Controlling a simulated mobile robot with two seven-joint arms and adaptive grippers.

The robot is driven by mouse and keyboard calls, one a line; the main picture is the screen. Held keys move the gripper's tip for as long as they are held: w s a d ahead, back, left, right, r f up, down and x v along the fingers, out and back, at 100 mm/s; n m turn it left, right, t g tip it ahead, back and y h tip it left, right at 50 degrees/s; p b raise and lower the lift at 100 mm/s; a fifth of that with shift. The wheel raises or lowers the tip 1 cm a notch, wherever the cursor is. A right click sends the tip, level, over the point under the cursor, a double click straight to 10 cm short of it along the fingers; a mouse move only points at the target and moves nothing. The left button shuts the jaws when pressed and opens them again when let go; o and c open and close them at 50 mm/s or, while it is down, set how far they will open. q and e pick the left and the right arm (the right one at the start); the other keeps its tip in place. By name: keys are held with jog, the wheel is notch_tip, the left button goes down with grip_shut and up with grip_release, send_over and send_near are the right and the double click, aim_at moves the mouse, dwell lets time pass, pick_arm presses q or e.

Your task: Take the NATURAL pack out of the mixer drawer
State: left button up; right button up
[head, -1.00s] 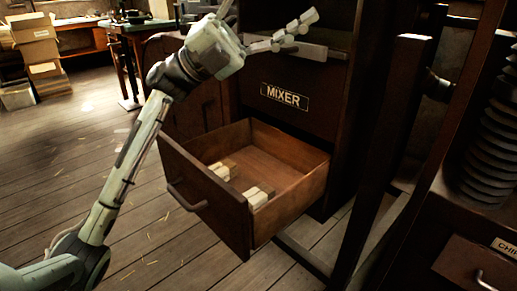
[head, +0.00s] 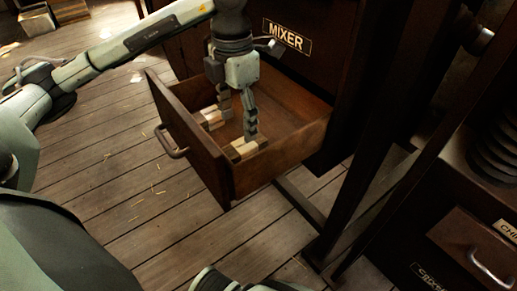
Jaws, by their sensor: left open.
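The mixer drawer (head: 188,134) is pulled out below the MIXER label (head: 287,36). Small pale and tan packs lie inside it in two groups, one farther left (head: 211,118) and one nearer the front right (head: 247,148). Any lettering on them is too small to read, so I cannot tell which is NATURAL. My left gripper (head: 237,122) points down into the drawer with its fingers spread open. One finger is by the left group and the other is over the front right group; I cannot tell if they touch. The fingers hide part of the packs.
The drawer's walls and front handle (head: 171,144) surround the packs. A dark upright post (head: 372,150) stands right of the cabinet. Another drawer with a metal handle (head: 490,270) is at the lower right.

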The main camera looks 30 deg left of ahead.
aim_at(244, 144)
pick_arm(q)
jog(key=shift+w+d+f, duration=0.1)
jog(key=shift+d, duration=0.1)
jog(key=shift+f, duration=0.4)
jog(key=f, duration=0.7)
jog(key=shift+w+d, duration=0.2)
jog(key=shift+r, duration=0.1)
pick_arm(e)
jog(key=shift+w+a+r+t, duration=0.25)
jog(key=shift+w+a, duration=0.1)
jog(key=shift+w, duration=0.2)
jog(key=shift+w+a+r+t, duration=0.2)
jog(key=shift+w+a+t, duration=0.1)
jog(key=shift+w, duration=0.25)
pick_arm(q)
jog(key=shift+c, duration=0.5)
jog(key=c, duration=1.2)
